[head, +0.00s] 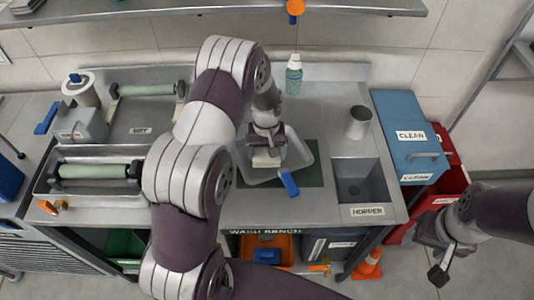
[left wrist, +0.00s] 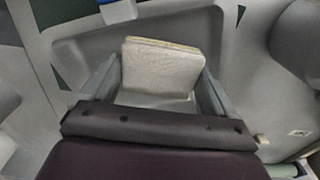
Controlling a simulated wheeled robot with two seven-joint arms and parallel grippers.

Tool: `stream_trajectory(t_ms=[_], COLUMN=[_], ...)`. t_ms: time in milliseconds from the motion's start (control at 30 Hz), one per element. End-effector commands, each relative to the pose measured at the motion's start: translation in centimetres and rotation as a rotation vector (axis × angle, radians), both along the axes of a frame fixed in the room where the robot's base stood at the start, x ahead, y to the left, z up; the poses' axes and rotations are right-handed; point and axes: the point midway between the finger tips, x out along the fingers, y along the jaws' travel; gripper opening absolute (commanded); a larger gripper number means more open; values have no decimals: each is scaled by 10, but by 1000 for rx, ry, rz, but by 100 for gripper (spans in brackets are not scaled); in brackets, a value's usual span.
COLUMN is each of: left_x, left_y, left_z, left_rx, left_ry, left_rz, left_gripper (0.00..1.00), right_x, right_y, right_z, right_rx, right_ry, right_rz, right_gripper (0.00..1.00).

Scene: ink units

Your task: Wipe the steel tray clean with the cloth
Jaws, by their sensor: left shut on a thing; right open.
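The steel tray (head: 301,152) lies on a dark green mat on the wash bench, and my left arm hides part of it. My left gripper (head: 266,153) is over the tray and shut on the folded, pale cloth (head: 265,162). In the left wrist view the cloth (left wrist: 162,68) sits between the two fingers, above the grey tray surface (left wrist: 85,52). I cannot tell whether the cloth touches the tray. My right gripper (head: 441,262) is open and empty, off the bench at the lower right.
A blue-handled thing (head: 289,184) lies at the tray's front edge. A spray bottle (head: 293,75) stands behind. A blue bin (head: 402,125) marked CLEAN is further right. Green rollers (head: 95,172) lie left.

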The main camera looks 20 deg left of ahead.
Motion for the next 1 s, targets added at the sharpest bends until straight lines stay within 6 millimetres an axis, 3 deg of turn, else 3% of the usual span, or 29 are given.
stream_trajectory(t_ms=[500, 1000], left_x=[2, 3], left_y=[2, 3], left_z=[50, 53], left_rx=[0, 0], left_ry=[0, 0], left_rz=[-4, -4], left_gripper=[60, 60], right_x=[0, 0], right_y=[0, 0], right_z=[40, 42], right_rx=[0, 0], right_ry=[0, 0], right_rz=[0, 0], right_gripper=[60, 60])
